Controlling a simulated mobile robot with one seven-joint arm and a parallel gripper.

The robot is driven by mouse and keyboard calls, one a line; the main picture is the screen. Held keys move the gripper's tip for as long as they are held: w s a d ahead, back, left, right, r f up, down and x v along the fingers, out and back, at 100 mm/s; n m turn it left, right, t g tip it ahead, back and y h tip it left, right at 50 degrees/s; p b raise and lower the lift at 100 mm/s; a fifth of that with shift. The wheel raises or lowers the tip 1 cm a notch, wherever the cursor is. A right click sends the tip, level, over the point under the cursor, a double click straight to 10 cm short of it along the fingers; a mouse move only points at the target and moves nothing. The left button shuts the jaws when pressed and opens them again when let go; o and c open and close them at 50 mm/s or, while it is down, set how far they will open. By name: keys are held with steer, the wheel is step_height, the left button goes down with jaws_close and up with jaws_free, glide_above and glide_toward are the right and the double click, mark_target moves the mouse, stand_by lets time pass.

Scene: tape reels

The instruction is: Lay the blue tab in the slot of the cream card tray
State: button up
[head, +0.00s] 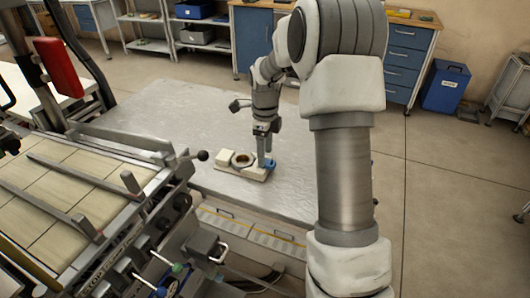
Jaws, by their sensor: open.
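The cream card tray (228,168) lies on the grey metal table, with a dark round opening or ring in its middle. The blue tab (270,163) shows as a small blue patch at the tray's right end, by my gripper's fingertips. My gripper (264,160) points down over that end and is open. The fingers hide part of the tab and of the tray end. The view is too small to tell whether the tab lies in the slot, or whether the fingers touch it.
The grey table (190,110) is clear behind and left of the tray. A machine with a tiled bed (75,190), levers and knobs stands close on the left. My arm covers the table's right side. Blue drawers and a blue bin (446,88) stand at the back.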

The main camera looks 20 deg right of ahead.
step_height(320, 180, up, 11)
steer(key=p, duration=0.2)
steer(key=s+a+r+n+t, duration=0.1)
steer(key=s+a+r+n, duration=0.3)
steer(key=s+r+n, duration=0.25)
steer(key=s+a+r+n+t, duration=0.1)
steer(key=s+a+n+t, duration=0.1)
steer(key=s+n, duration=0.8)
steer(key=s+a+r+n+t, duration=0.1)
steer(key=s+a+n, duration=0.3)
steer(key=s+n, duration=0.5)
steer(key=shift+s+a+n+t, duration=0.25)
steer(key=shift+s+n+t, duration=0.1)
steer(key=shift+s+t, duration=0.45)
